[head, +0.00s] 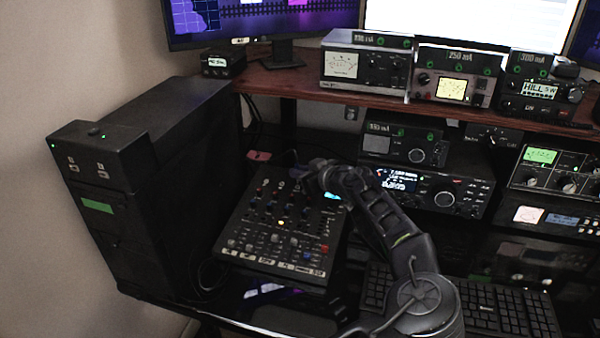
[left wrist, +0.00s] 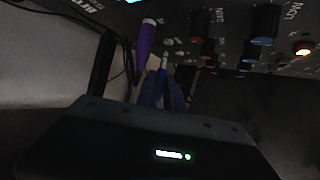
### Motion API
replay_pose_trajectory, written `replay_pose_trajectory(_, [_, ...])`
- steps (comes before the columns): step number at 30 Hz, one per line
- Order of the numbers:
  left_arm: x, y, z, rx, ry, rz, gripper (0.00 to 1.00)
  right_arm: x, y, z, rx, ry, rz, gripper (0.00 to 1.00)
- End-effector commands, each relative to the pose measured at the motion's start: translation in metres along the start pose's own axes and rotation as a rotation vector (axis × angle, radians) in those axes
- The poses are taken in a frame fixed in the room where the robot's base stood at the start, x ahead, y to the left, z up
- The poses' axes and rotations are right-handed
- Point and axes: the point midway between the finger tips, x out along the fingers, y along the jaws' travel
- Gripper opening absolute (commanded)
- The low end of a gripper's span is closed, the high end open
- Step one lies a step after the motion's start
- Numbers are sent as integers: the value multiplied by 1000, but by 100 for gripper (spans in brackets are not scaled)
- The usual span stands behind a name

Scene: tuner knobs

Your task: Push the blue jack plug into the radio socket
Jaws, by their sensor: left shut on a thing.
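My left gripper (head: 318,178) is over the upper part of the mixer in the head view. In the left wrist view the left gripper's fingers (left wrist: 163,92) are shut on a thin blue piece, which looks like the blue jack plug (left wrist: 163,70). The plug is too small to make out in the head view. A purple rod with a pale end (left wrist: 146,40) stands just left of it. The radio (head: 432,190) with a lit blue display is right of the gripper, partly behind my arm. I cannot pick out its socket. My right gripper is not in view.
The mixer (head: 262,262) carries many knobs. A black computer tower (head: 180,130) stands on the left. A keyboard (head: 505,312) is at the lower right. Meters such as this one (head: 366,68) line the wooden shelf (head: 290,84). Dark cables (left wrist: 62,12) hang near the plug.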

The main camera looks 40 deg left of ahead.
Motion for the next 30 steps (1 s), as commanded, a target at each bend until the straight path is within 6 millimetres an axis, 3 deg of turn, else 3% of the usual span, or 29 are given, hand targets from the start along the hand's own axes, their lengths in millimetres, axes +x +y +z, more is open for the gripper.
replay_pose_trajectory(30, [0,0,1,0,0,0,0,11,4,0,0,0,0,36])
